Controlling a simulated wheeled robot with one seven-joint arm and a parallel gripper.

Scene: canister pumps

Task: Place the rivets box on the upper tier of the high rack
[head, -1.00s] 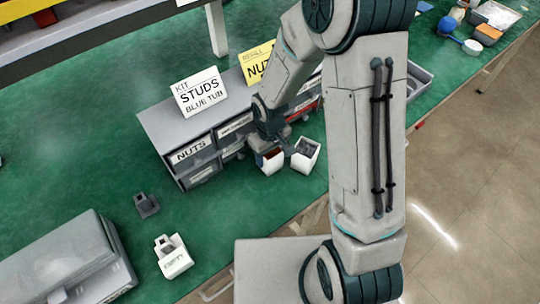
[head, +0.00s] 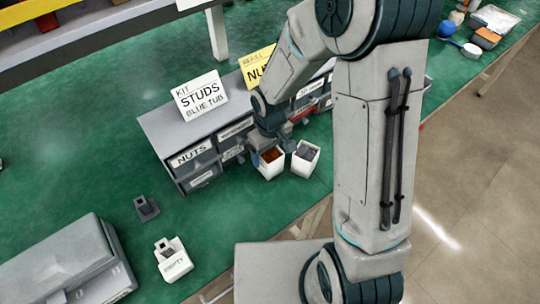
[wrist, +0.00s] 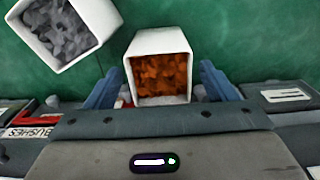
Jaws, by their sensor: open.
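A white open-topped box with orange-brown pieces (head: 271,164) stands on the green bench in front of the drawer unit. It also shows in the wrist view (wrist: 160,42). A second white box with grey pieces (head: 305,159) stands just to its right, and appears at the upper left of the wrist view (wrist: 67,30). No rivets label is readable on either. My gripper (wrist: 162,85) is open, with one blue finger on each side of the orange-brown box; contact cannot be told. In the head view my gripper (head: 268,147) is partly hidden. A raised rack (head: 110,38) spans the upper left.
The grey drawer unit (head: 200,132) sits close behind the boxes, with a STUDS card (head: 200,95) and a yellow NUTS card (head: 257,66) on top.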

